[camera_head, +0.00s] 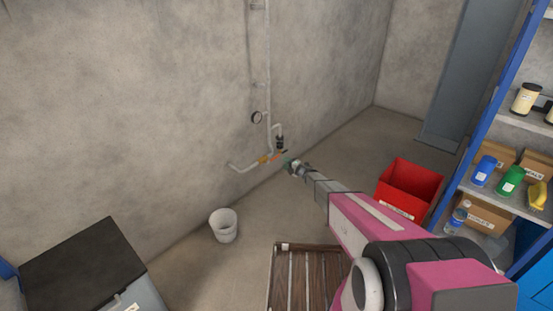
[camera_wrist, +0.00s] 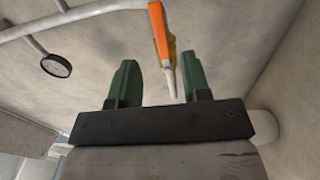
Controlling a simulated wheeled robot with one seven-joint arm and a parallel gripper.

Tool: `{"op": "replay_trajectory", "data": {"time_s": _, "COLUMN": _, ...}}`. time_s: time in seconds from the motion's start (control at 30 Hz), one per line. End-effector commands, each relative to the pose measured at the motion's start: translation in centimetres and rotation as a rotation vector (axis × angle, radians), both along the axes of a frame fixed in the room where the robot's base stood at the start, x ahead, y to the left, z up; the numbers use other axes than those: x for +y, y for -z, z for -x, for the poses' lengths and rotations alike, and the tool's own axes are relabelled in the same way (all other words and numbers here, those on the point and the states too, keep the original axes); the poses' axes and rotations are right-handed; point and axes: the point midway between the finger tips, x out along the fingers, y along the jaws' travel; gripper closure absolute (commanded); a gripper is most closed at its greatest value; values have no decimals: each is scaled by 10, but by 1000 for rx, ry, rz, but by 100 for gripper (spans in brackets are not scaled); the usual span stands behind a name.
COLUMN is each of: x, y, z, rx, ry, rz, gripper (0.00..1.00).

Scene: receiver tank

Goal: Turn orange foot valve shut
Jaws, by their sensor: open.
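The orange valve handle (camera_head: 280,154) is a small lever low on the wall pipe in the head view. In the wrist view the orange handle (camera_wrist: 158,30) runs from the top edge down to a pale, narrow end, which appears between my two green fingers, nearer the right one. My gripper (camera_wrist: 158,65) is open, with a clear gap on both sides of that pale end. In the head view my gripper (camera_head: 289,162) is close to the valve, just right of and below it. I cannot tell whether a finger touches the handle. The valve body is mostly hidden.
A white bucket (camera_head: 224,226), a slatted wooden pallet (camera_head: 284,246), a red bin (camera_head: 408,191) and a blue shelf (camera_head: 487,130) stand around. The wall is close behind the pipe.

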Motion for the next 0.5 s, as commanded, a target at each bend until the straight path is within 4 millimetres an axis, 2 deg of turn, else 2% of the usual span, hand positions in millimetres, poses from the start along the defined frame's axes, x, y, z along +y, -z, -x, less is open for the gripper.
{"op": "replay_trajectory", "data": {"time_s": 0.3, "x": 45, "y": 2, "z": -37, "rx": 2, "ry": 0, "rz": -1, "gripper": 56}}
{"op": "replay_trajectory", "data": {"time_s": 0.5, "x": 64, "y": 0, "z": -51, "rx": 1, "ry": 1, "rz": -1, "gripper": 56}}
